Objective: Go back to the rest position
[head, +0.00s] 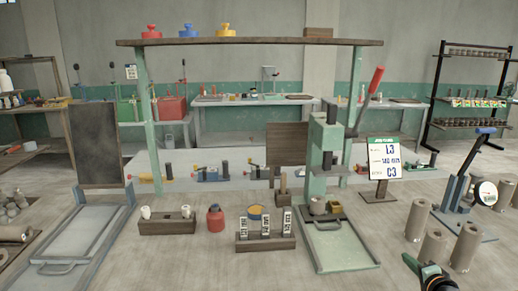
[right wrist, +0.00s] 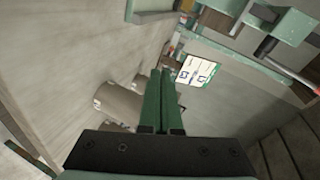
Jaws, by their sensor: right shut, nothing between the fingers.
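My left gripper is not in the head view.
Several clay cylinders (head: 466,247) stand close to my right gripper; some show in the right wrist view (right wrist: 118,103). A green press (head: 322,150) with a red lever, a sign (head: 384,160) and a tray (head: 340,247) stand left of it. A lever device (head: 458,190) stands right.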

